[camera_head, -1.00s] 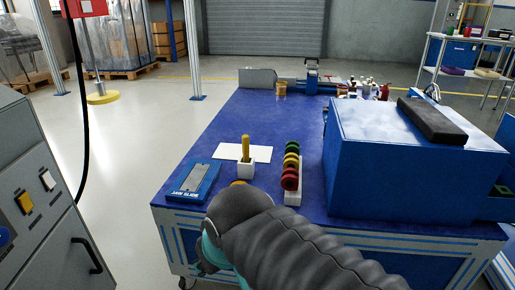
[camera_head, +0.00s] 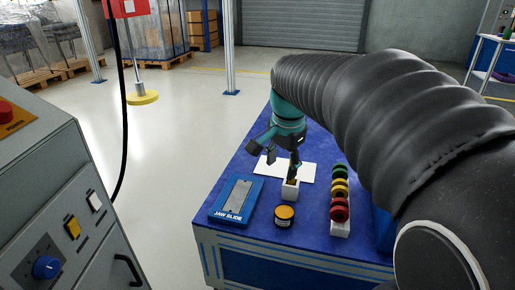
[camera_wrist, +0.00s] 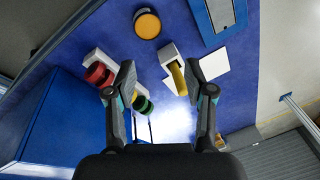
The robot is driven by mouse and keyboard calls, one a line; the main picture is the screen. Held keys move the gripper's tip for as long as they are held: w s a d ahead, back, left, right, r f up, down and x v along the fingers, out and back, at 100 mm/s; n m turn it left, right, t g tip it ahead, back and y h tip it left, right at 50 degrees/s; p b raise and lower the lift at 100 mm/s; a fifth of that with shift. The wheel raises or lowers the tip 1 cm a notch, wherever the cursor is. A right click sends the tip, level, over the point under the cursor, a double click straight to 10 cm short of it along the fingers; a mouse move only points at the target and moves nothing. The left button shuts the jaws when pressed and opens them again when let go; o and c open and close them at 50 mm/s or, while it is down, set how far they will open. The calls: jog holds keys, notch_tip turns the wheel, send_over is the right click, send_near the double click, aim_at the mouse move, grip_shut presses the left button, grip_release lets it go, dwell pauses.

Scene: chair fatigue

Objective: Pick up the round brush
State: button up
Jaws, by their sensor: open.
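The round brush shows in the wrist view as a thick yellow handle (camera_wrist: 178,78) standing in a small white square holder (camera_wrist: 168,55). In the head view the holder (camera_head: 290,191) stands on the blue bench, and my gripper hides most of the brush. My gripper (camera_head: 276,160) is open above and around the holder area. In the wrist view my gripper (camera_wrist: 160,82) has its fingers spread, with the handle between them, closer to the right finger. I cannot tell whether that finger touches it.
A blue jaw slide tray (camera_head: 237,200) lies left of the holder, and a round orange-topped tin (camera_head: 284,213) stands in front. A white rack of green, yellow and red rings (camera_head: 339,196) is to the right. White paper (camera_head: 302,172) lies behind. A blue box (camera_wrist: 55,115) flanks the rack.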

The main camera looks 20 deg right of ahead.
jog(key=w+d+m+p, duration=0.1)
jog(key=w+d+m, duration=0.2)
jog(key=w+d+m+g+p, duration=0.1)
jog(key=w+d+m, duration=0.2)
jog(key=w, duration=0.1)
jog(key=w+d+r+m+g+p, duration=0.1)
jog(key=w+d+m+p, duration=0.1)
jog(key=w+d+m, duration=0.1)
jog(key=shift+w+d, duration=0.15)
jog(key=shift+w, duration=0.3)
jog(key=shift+w+d+f, duration=0.15)
jog(key=shift+w+d, duration=0.1)
jog(key=shift+d+f+m, duration=0.1)
jog(key=shift+f+m, duration=0.15)
jog(key=shift+m, duration=0.05)
notch_tip(320, 180, down, 8)
jog(key=shift+f+b, duration=0.1)
jog(key=shift+b, duration=0.25)
jog(key=shift+a+f, duration=0.2)
jog(key=shift+f, duration=0.65)
jog(key=shift+a+f, duration=0.15)
jog(key=shift+f, duration=0.75)
jog(key=shift+a+f, duration=0.2)
jog(key=shift+f, duration=0.65)
grip_shut()
